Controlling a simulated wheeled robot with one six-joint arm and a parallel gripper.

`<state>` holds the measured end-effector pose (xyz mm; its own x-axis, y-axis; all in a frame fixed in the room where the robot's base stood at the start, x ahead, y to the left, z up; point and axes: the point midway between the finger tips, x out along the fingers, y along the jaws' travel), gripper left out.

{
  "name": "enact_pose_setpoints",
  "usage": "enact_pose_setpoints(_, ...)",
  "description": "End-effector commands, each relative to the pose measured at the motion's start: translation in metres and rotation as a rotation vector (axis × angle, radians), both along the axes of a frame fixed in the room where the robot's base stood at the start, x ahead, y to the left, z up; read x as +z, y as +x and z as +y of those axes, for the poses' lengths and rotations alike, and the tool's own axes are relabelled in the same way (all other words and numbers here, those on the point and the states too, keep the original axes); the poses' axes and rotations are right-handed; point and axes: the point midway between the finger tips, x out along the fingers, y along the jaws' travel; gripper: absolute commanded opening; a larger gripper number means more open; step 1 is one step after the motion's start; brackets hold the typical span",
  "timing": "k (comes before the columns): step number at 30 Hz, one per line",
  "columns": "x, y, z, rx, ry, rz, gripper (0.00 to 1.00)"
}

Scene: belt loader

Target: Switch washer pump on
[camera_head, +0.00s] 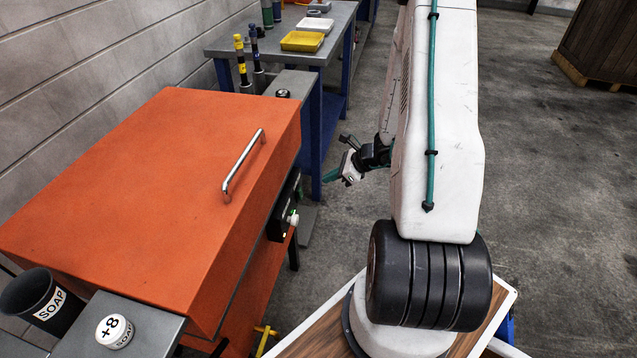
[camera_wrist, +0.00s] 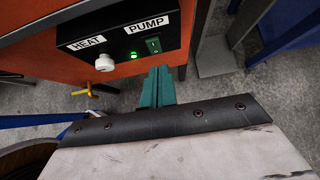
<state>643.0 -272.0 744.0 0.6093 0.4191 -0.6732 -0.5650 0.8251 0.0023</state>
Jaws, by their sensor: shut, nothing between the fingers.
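The orange washer (camera_head: 150,180) stands at the left with its lid shut. Its black control box (camera_head: 283,207) is on its right side. In the wrist view the box (camera_wrist: 112,42) carries a white HEAT label, a white knob (camera_wrist: 105,62), a PUMP label, a green rocker switch (camera_wrist: 153,44) and a small lit green light (camera_wrist: 134,54). I cannot tell which way the rocker is tipped. My gripper (camera_head: 332,175) is to the right of the box, apart from it. In the wrist view my teal fingers (camera_wrist: 158,76) are shut and empty, just below the rocker.
A yellow valve handle (camera_wrist: 105,91) is below the box. A metal lid handle (camera_head: 243,165) stands out from the washer. A SOAP cup (camera_head: 42,302) and a round white-topped container (camera_head: 114,331) are at front left. A blue-legged table (camera_head: 318,52) stands behind; open floor lies right.

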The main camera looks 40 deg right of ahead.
Motion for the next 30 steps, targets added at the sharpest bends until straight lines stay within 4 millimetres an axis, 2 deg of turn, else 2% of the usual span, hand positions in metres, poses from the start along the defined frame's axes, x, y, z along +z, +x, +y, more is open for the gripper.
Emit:
enact_pose_setpoints(1, 0.011, -0.005, -0.002, 0.003, -0.003, -0.002, 0.0)
enact_pose_setpoints(4, 0.027, -0.014, -0.006, 0.008, -0.003, -0.002, 0.0)
enact_pose_setpoints(11, 0.048, -0.027, -0.015, 0.009, -0.001, 0.0, 0.0)
enact_pose_setpoints(30, 0.05, -0.03, -0.018, 0.007, 0.0, 0.001, 0.0)
